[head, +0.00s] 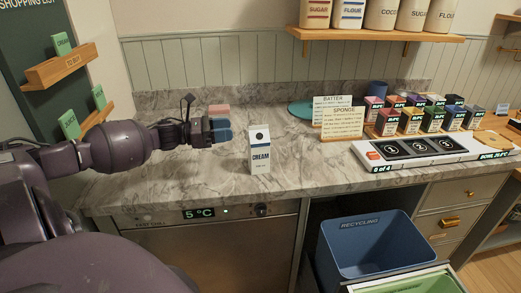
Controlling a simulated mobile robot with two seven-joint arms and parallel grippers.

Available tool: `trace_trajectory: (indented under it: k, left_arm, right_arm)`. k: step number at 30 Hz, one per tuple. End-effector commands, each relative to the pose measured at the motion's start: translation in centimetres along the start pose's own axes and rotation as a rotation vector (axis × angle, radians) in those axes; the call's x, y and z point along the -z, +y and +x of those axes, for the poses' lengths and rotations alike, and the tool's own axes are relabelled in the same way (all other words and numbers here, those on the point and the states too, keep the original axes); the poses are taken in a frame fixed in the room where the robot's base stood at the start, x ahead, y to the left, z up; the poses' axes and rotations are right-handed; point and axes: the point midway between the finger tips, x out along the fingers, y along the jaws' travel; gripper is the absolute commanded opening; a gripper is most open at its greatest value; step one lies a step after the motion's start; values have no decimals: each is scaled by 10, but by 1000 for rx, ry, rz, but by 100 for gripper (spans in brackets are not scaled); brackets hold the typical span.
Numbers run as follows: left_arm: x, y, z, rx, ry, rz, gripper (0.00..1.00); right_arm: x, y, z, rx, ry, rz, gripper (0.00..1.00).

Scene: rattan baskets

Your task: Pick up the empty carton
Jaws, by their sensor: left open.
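My left gripper (226,130) reaches in from the left at about the height of the carton's upper part. It is open, and its blue fingertips are to the left of the carton and apart from it. Whether the carton is empty cannot be told from outside. My right gripper is not in view.
A blue RECYCLING bin (368,247) stands below the counter at the right. Recipe cards (341,123), spice boxes and a black-and-white tray (420,151) occupy the right side of the counter. A pinkish block (219,110) lies behind my left gripper.

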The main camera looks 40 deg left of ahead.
Motion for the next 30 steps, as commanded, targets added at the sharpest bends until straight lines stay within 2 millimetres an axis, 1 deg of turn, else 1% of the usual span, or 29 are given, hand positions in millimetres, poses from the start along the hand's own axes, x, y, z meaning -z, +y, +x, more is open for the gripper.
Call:
trace_trajectory:
  k: [4, 9, 11, 14, 18, 20, 23, 30]
  left_arm:
    - [2, 0, 12, 5, 1, 8, 54]
    - [5, 0, 36, 5, 4, 5, 54]
    - [5, 0, 42, 5, 3, 4, 54]
    - [4, 0, 51, 3, 3, 5, 54]
    - [2, 0, 56, 2, 1, 4, 54]
    - [2, 0, 58, 2, 1, 4, 54]
    - [5, 0, 64, 4, 3, 5, 54]
    - [15, 0, 88, 4, 9, 0, 54]
  right_arm:
    - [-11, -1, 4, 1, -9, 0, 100]
    - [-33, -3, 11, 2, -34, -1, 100]
    - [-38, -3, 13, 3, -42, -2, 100]
    - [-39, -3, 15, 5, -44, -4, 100]
    - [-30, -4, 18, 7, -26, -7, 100]
    - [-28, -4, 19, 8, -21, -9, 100]
    - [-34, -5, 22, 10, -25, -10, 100]
    - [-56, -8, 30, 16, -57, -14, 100]
